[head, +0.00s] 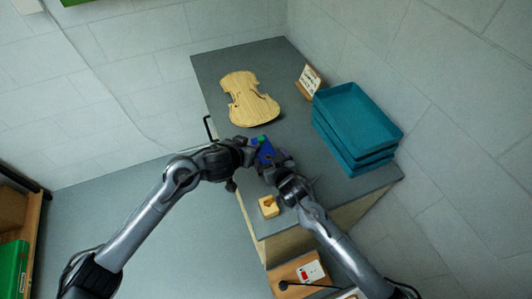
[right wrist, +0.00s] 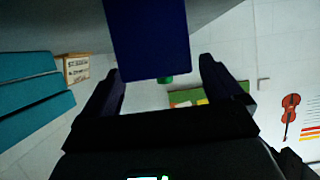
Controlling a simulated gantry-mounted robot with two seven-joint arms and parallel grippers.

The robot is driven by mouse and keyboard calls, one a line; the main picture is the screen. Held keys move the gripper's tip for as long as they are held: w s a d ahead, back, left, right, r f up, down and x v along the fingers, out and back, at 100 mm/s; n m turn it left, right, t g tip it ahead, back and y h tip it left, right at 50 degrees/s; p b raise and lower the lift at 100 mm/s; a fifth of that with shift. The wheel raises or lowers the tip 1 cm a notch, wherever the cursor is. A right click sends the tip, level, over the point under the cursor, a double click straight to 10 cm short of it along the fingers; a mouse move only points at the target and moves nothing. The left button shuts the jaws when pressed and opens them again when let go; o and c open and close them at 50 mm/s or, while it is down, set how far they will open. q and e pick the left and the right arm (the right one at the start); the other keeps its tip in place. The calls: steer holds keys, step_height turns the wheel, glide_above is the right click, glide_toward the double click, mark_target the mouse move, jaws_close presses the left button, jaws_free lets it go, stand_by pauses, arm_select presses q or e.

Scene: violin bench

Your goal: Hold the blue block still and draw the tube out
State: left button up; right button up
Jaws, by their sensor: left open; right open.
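The blue block (head: 265,152) stands at the left edge of the grey bench, between my two grippers. In the right wrist view the blue block (right wrist: 146,38) fills the upper middle. A small green piece (right wrist: 165,79), which looks like the tube's end, shows at its lower edge. Green also shows at the block's far end in the head view (head: 261,138). My left gripper (head: 251,150) is open at the block's left side; its fingers are hard to make out. My right gripper (head: 276,162) is open, its fingers (right wrist: 160,66) on either side of the block and apart from it.
A wooden violin body (head: 248,98) lies farther back on the bench. Stacked teal trays (head: 355,125) and a small sign (head: 309,80) stand at the right. A yellow notched block (head: 268,206) sits near the front edge. A black bent rod (head: 209,128) rises at the left edge.

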mark_target(267, 154)
steer(key=shift+x, duration=1.6)
steer(key=shift+c, duration=0.2)
